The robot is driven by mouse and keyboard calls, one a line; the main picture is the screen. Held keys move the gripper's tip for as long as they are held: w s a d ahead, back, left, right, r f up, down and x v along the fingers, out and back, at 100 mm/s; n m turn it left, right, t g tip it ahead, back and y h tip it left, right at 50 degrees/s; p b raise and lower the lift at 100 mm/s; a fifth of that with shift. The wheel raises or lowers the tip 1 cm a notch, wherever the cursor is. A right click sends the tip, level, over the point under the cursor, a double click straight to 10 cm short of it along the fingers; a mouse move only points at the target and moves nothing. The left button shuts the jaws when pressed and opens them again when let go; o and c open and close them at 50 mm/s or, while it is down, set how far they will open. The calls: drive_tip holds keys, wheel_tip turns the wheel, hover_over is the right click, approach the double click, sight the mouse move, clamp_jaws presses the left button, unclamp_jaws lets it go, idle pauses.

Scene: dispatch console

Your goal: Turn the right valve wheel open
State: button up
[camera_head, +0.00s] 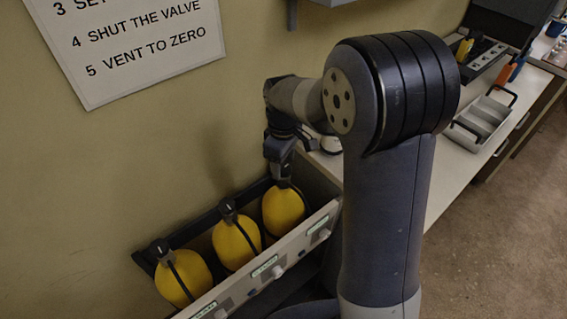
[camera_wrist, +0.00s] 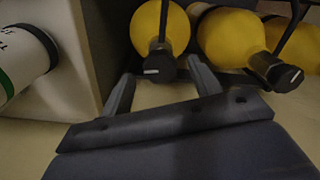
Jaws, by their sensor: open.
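Three yellow cylinders with black valve wheels stand in a row in a rack. The right cylinder (camera_head: 284,207) is partly behind my gripper (camera_head: 279,168), which hides most of its valve wheel in the head view. In the wrist view, the right valve wheel (camera_wrist: 159,66), black with a light mark, lies at the tips of my gripper (camera_wrist: 160,78), between its two spread fingers. I cannot tell whether the fingers touch it. The middle valve wheel (camera_head: 227,207) and left valve wheel (camera_head: 160,248) are clear of the gripper.
The rack's front panel (camera_head: 290,247) has labels and pale knobs. A wall with an instruction sign (camera_head: 135,45) is behind. A white counter (camera_head: 440,180) at right holds a grey tray (camera_head: 481,122). A white cylinder (camera_wrist: 22,58) is left in the wrist view.

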sight(284, 168)
wheel_tip(284, 168, up, 10)
idle(0.3)
drive_tip(key=shift+f, duration=0.2)
wheel_tip(284, 168, down, 11)
drive_tip(key=shift+r, duration=0.1)
idle(0.5)
drive_tip(key=shift+r, duration=0.15)
